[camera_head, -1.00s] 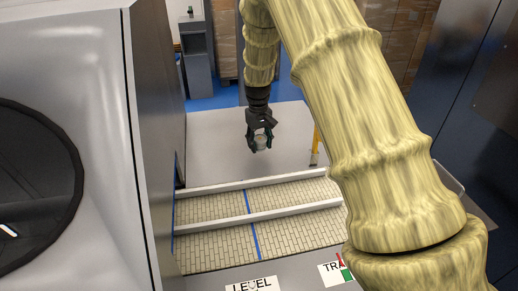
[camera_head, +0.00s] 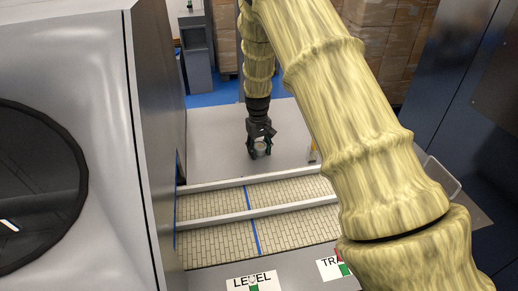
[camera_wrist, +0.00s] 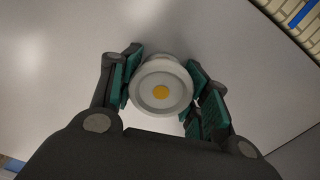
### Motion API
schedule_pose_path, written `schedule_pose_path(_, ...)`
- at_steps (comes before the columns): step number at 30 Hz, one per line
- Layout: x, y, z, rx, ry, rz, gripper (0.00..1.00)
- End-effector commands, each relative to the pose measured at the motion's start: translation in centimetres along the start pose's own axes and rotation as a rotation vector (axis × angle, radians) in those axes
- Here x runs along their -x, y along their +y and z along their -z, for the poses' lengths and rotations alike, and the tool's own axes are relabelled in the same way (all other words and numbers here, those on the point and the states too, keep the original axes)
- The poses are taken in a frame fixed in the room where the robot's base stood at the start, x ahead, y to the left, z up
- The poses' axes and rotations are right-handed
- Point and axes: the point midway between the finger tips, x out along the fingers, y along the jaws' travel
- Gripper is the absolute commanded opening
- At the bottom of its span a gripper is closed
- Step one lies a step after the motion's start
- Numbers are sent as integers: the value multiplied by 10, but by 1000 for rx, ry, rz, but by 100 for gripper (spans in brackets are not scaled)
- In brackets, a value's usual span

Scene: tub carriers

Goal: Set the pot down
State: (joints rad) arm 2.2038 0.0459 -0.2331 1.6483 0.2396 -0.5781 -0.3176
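The pot (camera_wrist: 161,90) is small, pale and round, with a yellow spot in the middle of its end, in the wrist view. It also shows as a small pale shape in the head view (camera_head: 262,149). My gripper (camera_wrist: 162,78) has its green-padded fingers on both sides of the pot, and they appear to touch it. In the head view my gripper (camera_head: 260,151) points down over the plain grey surface (camera_head: 215,150), behind the tiled lanes. I cannot tell whether the pot touches that surface.
Two tiled lanes (camera_head: 215,243) with pale rails (camera_head: 285,211) and blue cross lines lie in front of the gripper. A grey machine wall (camera_head: 150,130) stands at left. A small yellowish object (camera_head: 313,152) is right of the gripper. Stacked boxes stand behind.

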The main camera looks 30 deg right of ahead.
Motion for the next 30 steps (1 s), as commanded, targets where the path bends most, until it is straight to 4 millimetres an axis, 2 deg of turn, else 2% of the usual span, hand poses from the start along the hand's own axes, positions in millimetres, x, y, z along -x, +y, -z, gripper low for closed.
schedule_pose_path(1, 0, 0, 0, 0, 0, 0, 54)
schedule_pose_path(3, 0, 0, 0, 0, 0, 0, 67)
schedule_pose_path(17, 5, 0, 0, 0, 1, -1, 68)
schedule_pose_path(23, 25, 0, 1, 0, 3, -1, 68)
schedule_pose_path(30, 59, 0, 1, 0, 3, 0, 68)
